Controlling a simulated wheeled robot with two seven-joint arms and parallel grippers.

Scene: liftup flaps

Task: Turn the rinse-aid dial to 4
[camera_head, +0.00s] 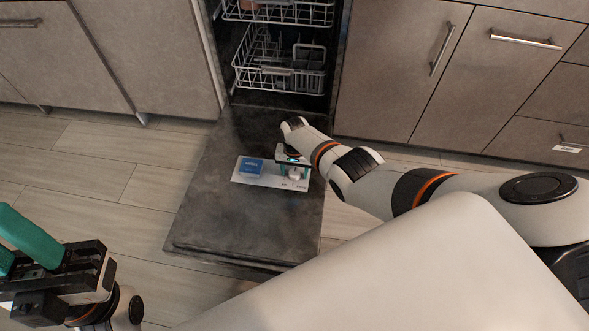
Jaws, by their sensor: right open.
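The dishwasher door (222,217) is folded down and open. A pale dispenser panel (268,183) lies on its inner face, with a blue lid (251,167) at its left and a small white round dial (295,175) at its right. My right gripper (293,170) is over the right end of this panel, at or just above the dial; I cannot tell whether it touches. It is open, and its fingers partly cover the dial area. The dial's numbers are too small to read. My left gripper (30,245), with green fingers, is at the lower left, away from the door.
Wire racks (280,75) stand inside the dishwasher behind the door. Closed grey cabinets (400,60) with metal handles flank it. The wood-look floor (100,180) left of the door is clear. My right arm crosses the door's right edge.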

